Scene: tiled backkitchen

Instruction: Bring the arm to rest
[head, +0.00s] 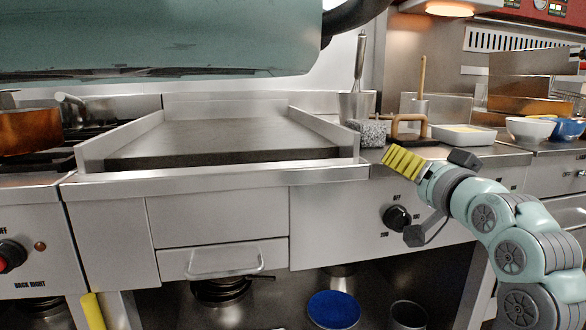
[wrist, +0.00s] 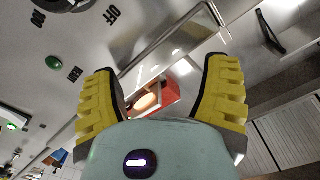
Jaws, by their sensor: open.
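My arm (head: 515,245) reaches in from the right side of the head view, bent, with its end in front of the counter edge. My gripper (head: 392,158) points up and left there, close to the front panel with the black knob (head: 397,218). One ridged yellow finger shows clearly; the other cannot be made out. In the wrist view my gripper (wrist: 163,68) has its two yellow fingers spread wide apart, with nothing between them. It touches nothing that I can see.
A flat griddle (head: 230,138) with raised metal sides fills the middle. A copper pot (head: 30,130) stands at left. Metal cups with utensils (head: 357,104), a wooden stand (head: 408,128), a white tray (head: 458,135) and a white bowl (head: 530,130) stand along the right counter.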

